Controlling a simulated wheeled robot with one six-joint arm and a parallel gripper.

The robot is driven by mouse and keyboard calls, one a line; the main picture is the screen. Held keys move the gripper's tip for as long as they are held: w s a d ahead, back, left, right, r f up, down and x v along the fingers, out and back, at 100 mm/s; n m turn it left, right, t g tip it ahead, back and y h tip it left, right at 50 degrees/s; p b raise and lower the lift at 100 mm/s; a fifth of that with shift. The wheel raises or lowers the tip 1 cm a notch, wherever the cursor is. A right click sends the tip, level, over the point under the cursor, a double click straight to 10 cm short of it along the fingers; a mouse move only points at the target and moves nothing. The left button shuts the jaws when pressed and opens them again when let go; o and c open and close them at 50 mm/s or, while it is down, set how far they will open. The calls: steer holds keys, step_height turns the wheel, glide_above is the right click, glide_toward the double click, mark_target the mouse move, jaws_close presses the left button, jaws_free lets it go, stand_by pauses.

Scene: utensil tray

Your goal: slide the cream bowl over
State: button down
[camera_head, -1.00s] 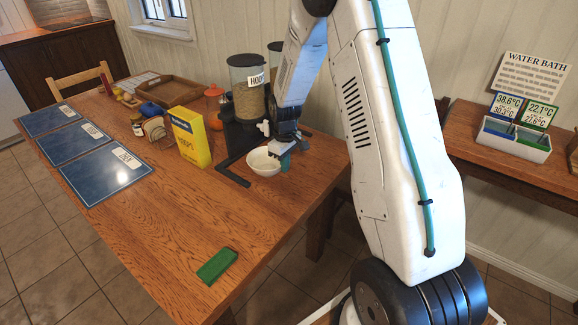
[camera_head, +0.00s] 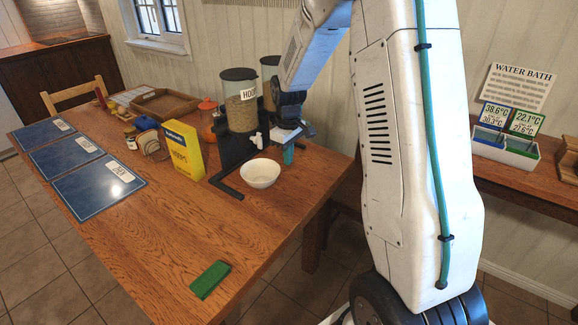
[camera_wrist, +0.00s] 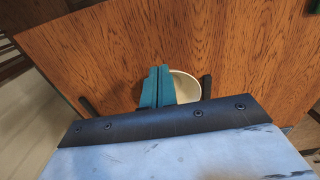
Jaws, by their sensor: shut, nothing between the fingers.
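The cream bowl (camera_head: 260,174) stands upright on the wooden table near its right edge, beside a black L-shaped bar (camera_head: 227,187). It looks empty. My gripper (camera_head: 288,156) is just behind and to the right of the bowl, with its teal fingers pointing down. In the wrist view the closed fingers (camera_wrist: 157,86) hide the left part of the bowl (camera_wrist: 188,86). The fingers hold nothing. A small gap shows between them and the bowl rim in the head view, but their height over the table is hard to tell.
A cereal dispenser (camera_head: 240,105) stands behind the bowl. A yellow box (camera_head: 184,150) is to its left. Blue placemats (camera_head: 97,188) lie along the left edge. A green block (camera_head: 209,280) lies near the front. The table between block and bowl is clear.

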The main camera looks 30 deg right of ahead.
steer(key=shift+r, duration=0.2)
steer(key=c, duration=1.6)
jaws_free()
steer(key=shift+r, duration=0.1)
steer(key=shift+o, duration=0.3)
steer(key=s+a+r+m, duration=0.1)
steer(key=s+a+r, duration=0.4)
steer(key=r, duration=0.4)
steer(key=shift+s+a+r, duration=0.25)
steer(key=shift+s+r, duration=0.05)
steer(key=shift+s, duration=0.6)
steer(key=s+a+r+m, duration=0.1)
steer(key=s+a+r, duration=0.3)
steer(key=s, duration=0.9)
steer(key=s+a+r+m+t, duration=0.1)
steer(key=s+a+r, duration=0.3)
steer(key=s, duration=0.8)
steer(key=shift+s+a+m, duration=0.35)
steer(key=shift+a+m, duration=0.3)
steer(key=shift+m, duration=0.05)
